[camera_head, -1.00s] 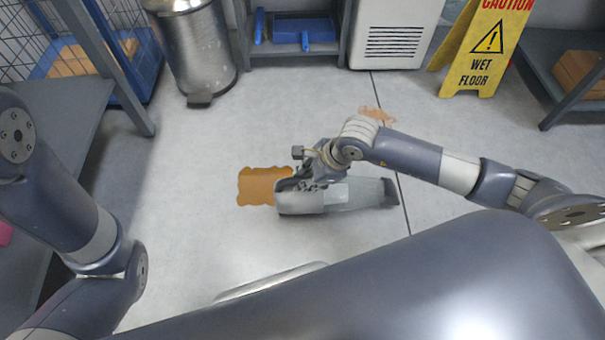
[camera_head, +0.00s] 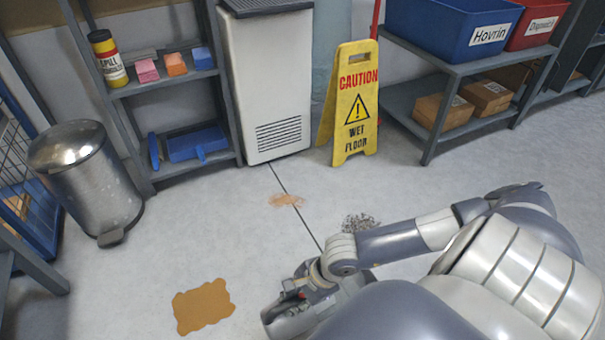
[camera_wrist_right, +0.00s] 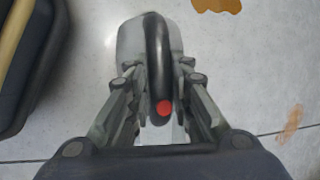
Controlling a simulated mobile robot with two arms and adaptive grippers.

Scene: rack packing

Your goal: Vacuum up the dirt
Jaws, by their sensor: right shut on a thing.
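My right gripper (camera_wrist_right: 157,78) is shut on the black handle of a grey handheld vacuum (camera_wrist_right: 131,42) with a red button. In the head view, the right gripper (camera_head: 308,284) and part of the vacuum (camera_head: 284,321) show low in the middle; my arm hides the rest. A brown dirt patch (camera_head: 203,306) lies on the floor left of the vacuum, apart from it. A paler brown patch (camera_head: 285,200) lies farther back, and a dark speckled patch (camera_head: 361,222) lies behind my right forearm. My left gripper is out of view.
A yellow wet floor sign (camera_head: 355,105) stands beside a white cabinet (camera_head: 266,85). A metal bin (camera_head: 87,180) stands at left. Shelving (camera_head: 172,82) and a rack with boxes (camera_head: 455,68) line the back.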

